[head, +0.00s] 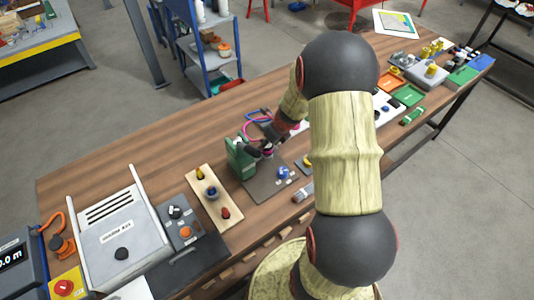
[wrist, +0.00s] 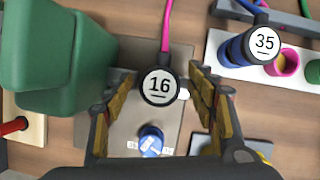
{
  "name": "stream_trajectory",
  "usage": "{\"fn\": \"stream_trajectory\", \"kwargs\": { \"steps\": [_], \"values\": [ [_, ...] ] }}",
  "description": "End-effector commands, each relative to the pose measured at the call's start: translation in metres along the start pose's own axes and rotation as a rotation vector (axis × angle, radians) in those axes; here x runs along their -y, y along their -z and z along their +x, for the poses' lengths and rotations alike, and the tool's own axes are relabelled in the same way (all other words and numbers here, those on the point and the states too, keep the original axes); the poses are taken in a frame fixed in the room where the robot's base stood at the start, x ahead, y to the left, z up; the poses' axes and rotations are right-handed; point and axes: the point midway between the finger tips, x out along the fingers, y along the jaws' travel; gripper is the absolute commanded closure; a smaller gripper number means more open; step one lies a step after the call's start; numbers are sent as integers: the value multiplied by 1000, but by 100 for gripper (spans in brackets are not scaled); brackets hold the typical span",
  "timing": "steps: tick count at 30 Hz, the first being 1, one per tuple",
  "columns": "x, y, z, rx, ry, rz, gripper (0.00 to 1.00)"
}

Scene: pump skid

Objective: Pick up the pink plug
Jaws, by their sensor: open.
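The pink plug (wrist: 159,86) is seen from above in the wrist view, with a round white cap marked 16 and a pink cable running up from it. My gripper (wrist: 158,79) is open, with one finger on each side of the plug; whether either touches it I cannot tell. In the head view the pink plug (head: 267,153) shows only as a small patch below my gripper (head: 266,145), beside the green pump body. The lower part of the plug is hidden under its cap.
A green housing (wrist: 60,60) stands close on the left. A blue knob (wrist: 151,140) sits on the grey plate between the fingers, below the plug. A blue plug (wrist: 240,48) marked 35 and a pink socket (wrist: 285,62) are at right. A control box (head: 180,225) stands farther left.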

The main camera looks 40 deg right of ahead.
Motion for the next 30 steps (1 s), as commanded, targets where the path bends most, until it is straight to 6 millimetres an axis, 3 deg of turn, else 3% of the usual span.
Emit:
{"fn": "stream_trajectory", "kwargs": {
  "steps": [5, 30],
  "values": [
    [0, 0, -1, 0, 0, 0, 48],
    [0, 0, -1, 0, 0, -1, 96]
  ]
}}
